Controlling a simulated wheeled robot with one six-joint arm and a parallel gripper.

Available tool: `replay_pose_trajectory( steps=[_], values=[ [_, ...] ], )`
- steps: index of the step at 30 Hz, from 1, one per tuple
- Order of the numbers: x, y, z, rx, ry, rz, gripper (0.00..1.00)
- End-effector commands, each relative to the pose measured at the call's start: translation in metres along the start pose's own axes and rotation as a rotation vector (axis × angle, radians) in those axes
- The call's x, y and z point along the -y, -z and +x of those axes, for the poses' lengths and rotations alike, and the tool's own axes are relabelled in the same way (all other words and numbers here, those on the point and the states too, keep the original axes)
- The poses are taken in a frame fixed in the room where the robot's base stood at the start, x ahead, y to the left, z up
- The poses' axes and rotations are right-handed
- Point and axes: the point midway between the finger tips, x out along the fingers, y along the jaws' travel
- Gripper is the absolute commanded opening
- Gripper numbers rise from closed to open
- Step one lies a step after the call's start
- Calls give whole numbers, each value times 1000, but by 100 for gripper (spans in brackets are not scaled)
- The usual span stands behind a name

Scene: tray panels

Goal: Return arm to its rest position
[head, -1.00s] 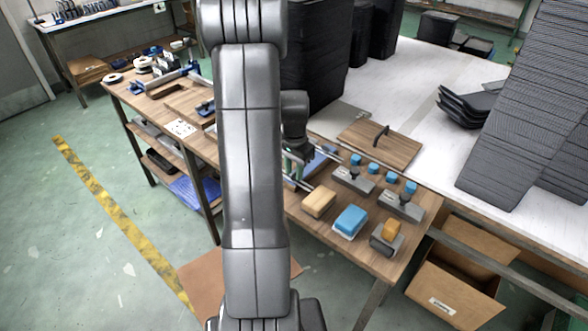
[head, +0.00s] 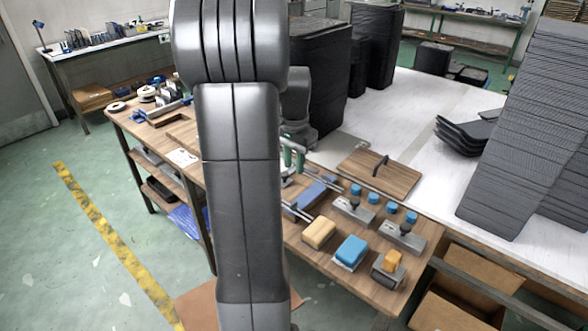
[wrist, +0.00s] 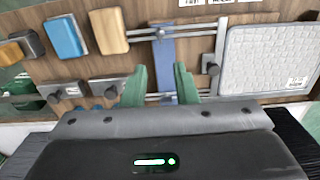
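My arm (head: 240,180) rises through the middle of the head view and hides part of the wooden bench. My gripper (head: 293,158) shows beyond it, its green fingers above the bench. In the wrist view my gripper (wrist: 161,72) has its two green fingers apart, with no object visibly held. A blue bar (wrist: 164,60) on the bench shows through the gap. The same blue bar (head: 312,194) lies beside metal rails in the head view.
Black stacks (head: 318,75) stand behind. Green floor is clear at left.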

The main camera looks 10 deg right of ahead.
Motion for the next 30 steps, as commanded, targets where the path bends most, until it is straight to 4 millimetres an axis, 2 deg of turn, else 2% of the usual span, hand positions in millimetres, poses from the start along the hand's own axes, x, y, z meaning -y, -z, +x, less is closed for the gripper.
replay_pose_trajectory(
  steps=[9,13,17,30],
  values=[
    [0,0,1,1,-1,0,27],
    [0,0,10,2,-2,0,27],
    [0,-1,30,4,-3,0,27],
    [0,-1,114,3,-3,-1,27]
  ],
)
